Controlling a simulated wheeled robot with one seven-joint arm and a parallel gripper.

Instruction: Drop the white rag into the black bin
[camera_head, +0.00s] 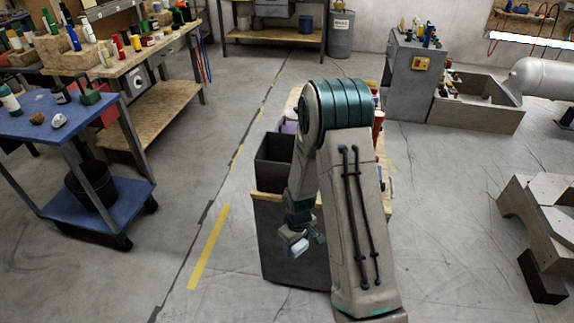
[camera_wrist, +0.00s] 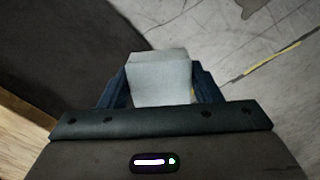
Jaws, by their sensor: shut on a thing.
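My gripper (camera_head: 304,242) is shut on the white rag (camera_head: 299,248), which looks like a pale, boxy block. In the wrist view the rag (camera_wrist: 160,82) sits between the two dark blue fingers of my gripper (camera_wrist: 161,88). In the head view my gripper hangs low, at the front of a dark grey cabinet and below its top. A black open-topped bin (camera_head: 270,177) stands on the cabinet top, above and left of my gripper. Its inside bottom is hidden. My arm covers much of the cabinet top.
The cabinet (camera_head: 280,240) has a wooden top with other items partly behind my arm. A blue cart (camera_head: 60,215) at the left carries small items above and a dark bucket (camera_head: 90,186) below. A wooden bench structure (camera_head: 545,215) stands at the right. Floor left of the cabinet is clear.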

